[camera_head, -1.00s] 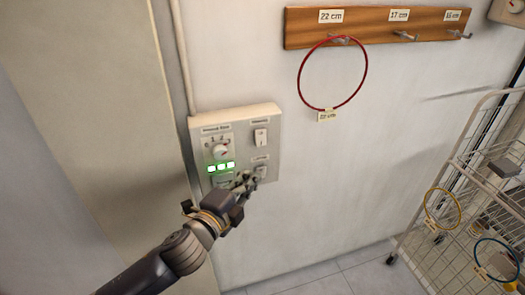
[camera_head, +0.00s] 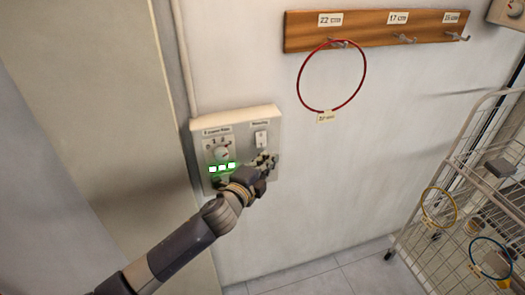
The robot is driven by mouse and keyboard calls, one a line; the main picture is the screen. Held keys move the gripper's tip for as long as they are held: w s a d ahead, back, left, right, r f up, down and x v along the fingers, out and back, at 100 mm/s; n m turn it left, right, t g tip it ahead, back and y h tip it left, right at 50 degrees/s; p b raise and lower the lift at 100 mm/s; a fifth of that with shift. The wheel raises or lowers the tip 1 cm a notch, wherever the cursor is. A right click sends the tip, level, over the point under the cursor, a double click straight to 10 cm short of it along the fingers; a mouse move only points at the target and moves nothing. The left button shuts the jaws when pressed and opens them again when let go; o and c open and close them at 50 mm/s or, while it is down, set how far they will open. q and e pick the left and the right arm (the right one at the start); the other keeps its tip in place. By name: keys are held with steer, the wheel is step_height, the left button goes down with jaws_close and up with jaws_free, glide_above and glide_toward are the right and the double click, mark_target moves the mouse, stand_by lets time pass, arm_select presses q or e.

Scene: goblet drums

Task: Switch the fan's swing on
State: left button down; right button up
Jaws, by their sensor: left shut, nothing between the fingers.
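A pale control panel (camera_head: 236,128) is fixed to the wall left of centre. It carries a round knob (camera_head: 221,153) with digits around it, a row of lit green lamps (camera_head: 222,168) under the knob, and a white rocker switch (camera_head: 261,139) at upper right. The small labels are too blurred to read surely. My left gripper (camera_head: 266,161) is shut and empty, in front of the panel's lower right part. It hides the lower right switch, and I cannot tell whether it touches it. My right gripper is out of view. No fan is visible.
A wooden hook rail (camera_head: 370,30) with a red ring (camera_head: 331,76) hangs above right. A wire rack (camera_head: 470,190) with a yellow ring (camera_head: 439,207) and a blue ring (camera_head: 490,258) stands at right. The wall between panel and rack is clear.

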mark_target(261, 139)
arm_select(q)
steer(key=shift+w+a+f+p, duration=0.15)
steer(key=shift+w+a+p, duration=0.15)
steer(key=shift+w, duration=0.6)
steer(key=shift+w+a+f+p, duration=0.15)
steer(key=shift+w+a, duration=0.25)
steer(key=shift+w, duration=0.5)
